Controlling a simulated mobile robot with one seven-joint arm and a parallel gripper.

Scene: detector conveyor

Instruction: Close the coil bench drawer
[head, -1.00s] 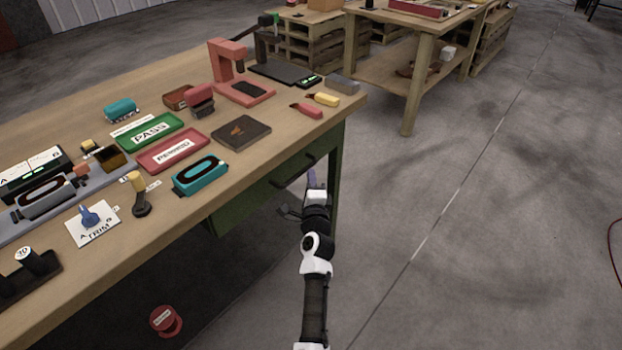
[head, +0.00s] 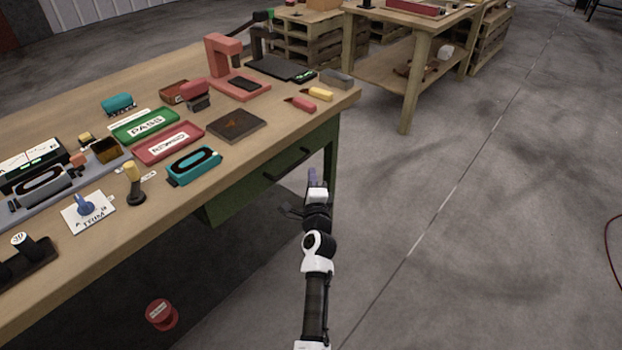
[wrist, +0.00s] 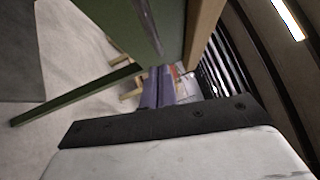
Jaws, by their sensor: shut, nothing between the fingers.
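The green coil bench drawer (head: 240,197) sits under the near right part of the wooden bench top, with a dark bar handle (head: 288,165) on its front. It looks about level with the bench front; I cannot tell whether a small gap is left. My gripper (head: 312,175) is just right of the handle and apart from it, its purple fingers shut and empty. In the wrist view the fingers (wrist: 158,88) are together. A green panel (wrist: 115,15) with a shiny bar (wrist: 150,25) lies above them, likely the drawer front and handle.
The bench top (head: 240,155) holds a red tray (head: 168,145), a green tray (head: 143,127), a teal device (head: 193,166) and other parts. A red object (head: 161,314) lies on the floor below. Open floor (head: 480,230) is to the right.

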